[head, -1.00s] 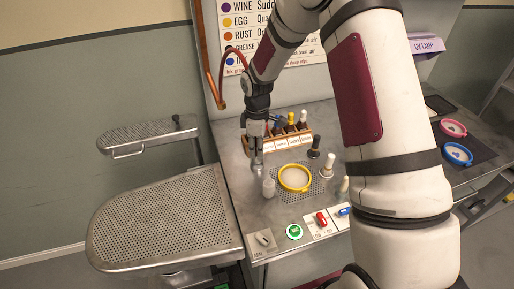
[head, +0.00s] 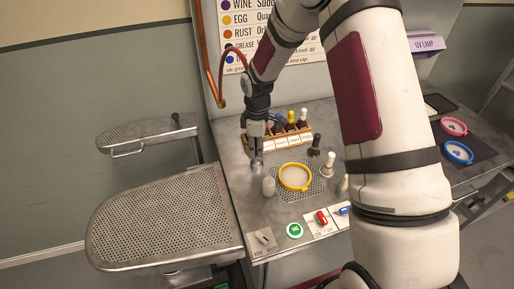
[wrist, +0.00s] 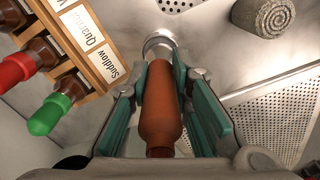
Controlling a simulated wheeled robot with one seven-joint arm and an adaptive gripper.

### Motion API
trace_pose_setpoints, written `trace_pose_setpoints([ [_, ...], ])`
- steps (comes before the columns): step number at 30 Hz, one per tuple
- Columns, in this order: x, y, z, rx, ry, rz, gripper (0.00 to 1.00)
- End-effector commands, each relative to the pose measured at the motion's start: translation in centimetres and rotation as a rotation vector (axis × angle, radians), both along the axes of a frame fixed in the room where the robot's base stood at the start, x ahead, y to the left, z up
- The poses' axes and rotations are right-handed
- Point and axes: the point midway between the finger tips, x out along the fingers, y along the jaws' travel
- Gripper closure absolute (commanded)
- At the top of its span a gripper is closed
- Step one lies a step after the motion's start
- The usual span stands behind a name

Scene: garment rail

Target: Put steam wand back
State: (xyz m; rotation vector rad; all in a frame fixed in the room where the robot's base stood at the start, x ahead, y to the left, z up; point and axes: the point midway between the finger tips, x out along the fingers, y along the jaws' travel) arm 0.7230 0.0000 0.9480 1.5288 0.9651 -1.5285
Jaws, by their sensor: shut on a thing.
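The steam wand (wrist: 160,115) has an orange-brown handle and a bright metal end (wrist: 158,43). In the wrist view the handle lies between the teal pads of my gripper (wrist: 160,95), which is shut on it. In the head view my gripper (head: 256,138) points down over the left part of the steel worktop, left of the bottle rack. The metal end is low, close to the worktop; I cannot tell whether it touches it or sits in a holder. A red hose (head: 228,57) arches beside my wrist. The handle is mostly hidden in the head view.
A wooden rack of capped bottles (head: 287,137) stands close right of my gripper. A pale small roll (head: 269,187) and a yellow hoop (head: 308,182) are in front. A copper pipe (head: 207,70) runs up the back left. Perforated boards (head: 165,215) lie left.

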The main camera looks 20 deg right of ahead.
Motion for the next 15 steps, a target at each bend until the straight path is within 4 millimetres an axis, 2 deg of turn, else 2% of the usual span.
trace_pose_setpoints([
  [15, 0.01, 0.00, -0.85, 0.000, 0.001, 0.001, 1.00],
])
